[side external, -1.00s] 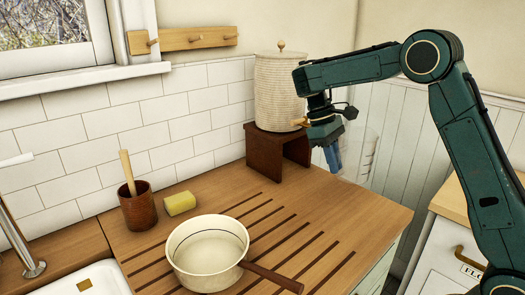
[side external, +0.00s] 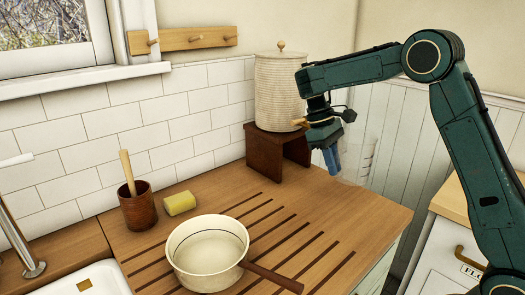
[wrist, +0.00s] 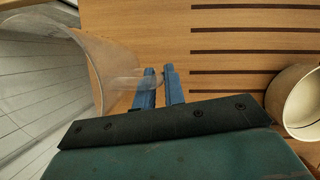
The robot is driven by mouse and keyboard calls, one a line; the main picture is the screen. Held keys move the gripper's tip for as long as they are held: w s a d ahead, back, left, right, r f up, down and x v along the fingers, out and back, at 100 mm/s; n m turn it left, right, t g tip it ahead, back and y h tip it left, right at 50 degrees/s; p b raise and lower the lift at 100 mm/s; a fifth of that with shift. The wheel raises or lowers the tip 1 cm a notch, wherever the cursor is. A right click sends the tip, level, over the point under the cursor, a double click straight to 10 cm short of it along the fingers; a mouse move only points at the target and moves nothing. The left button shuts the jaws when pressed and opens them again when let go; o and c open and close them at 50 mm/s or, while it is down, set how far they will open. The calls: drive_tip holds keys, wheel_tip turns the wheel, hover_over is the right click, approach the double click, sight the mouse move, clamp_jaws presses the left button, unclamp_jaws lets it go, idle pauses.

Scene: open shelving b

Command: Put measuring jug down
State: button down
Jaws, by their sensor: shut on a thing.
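The measuring jug (side external: 356,163) is clear and see-through, with faint marks on its side. In the side view it hangs beside my gripper (side external: 333,160), near the right end of the wooden worktop. In the wrist view the jug (wrist: 90,58) fills the upper left, and its handle (wrist: 143,82) reaches between the blue fingertips. My gripper (wrist: 160,78) is shut on that handle. The jug appears held above the worktop (side external: 345,200); its base is too faint to tell the exact gap.
A brown wooden stand (side external: 265,155) with a lidded woven basket (side external: 279,90) is behind my gripper. A cream saucepan (side external: 192,277) sits on the grooved worktop, its handle pointing right. A yellow sponge (side external: 180,204) and brown pot (side external: 138,210) stand left. The right worktop end is clear.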

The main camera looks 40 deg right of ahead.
drive_tip(key=f, duration=0.2)
drive_tip(key=w+f, duration=0.1)
drive_tip(key=f, duration=0.1)
drive_tip(key=w+f, duration=0.1)
drive_tip(key=f, duration=0.2)
drive_tip(key=shift+w+a, duration=0.1)
drive_tip(key=shift+a, duration=0.1)
drive_tip(key=n, duration=0.2)
drive_tip(key=d+n+h, duration=0.1)
drive_tip(key=shift+w+d+f+t, duration=0.1)
drive_tip(key=shift+w+f+t, duration=0.1)
drive_tip(key=shift+w+t, duration=0.1)
drive_tip(key=d+r+n+t+h, duration=0.1)
drive_tip(key=d+n+t, duration=0.1)
drive_tip(key=d+n, duration=0.2)
drive_tip(key=w+d+r+n+t+h, duration=0.1)
drive_tip(key=d+r+n+t, duration=0.1)
drive_tip(key=n, duration=0.9)
drive_tip(key=shift+w+d+r+t+h, duration=0.3)
drive_tip(key=shift+d+t, duration=0.2)
drive_tip(key=shift+d, duration=0.7)
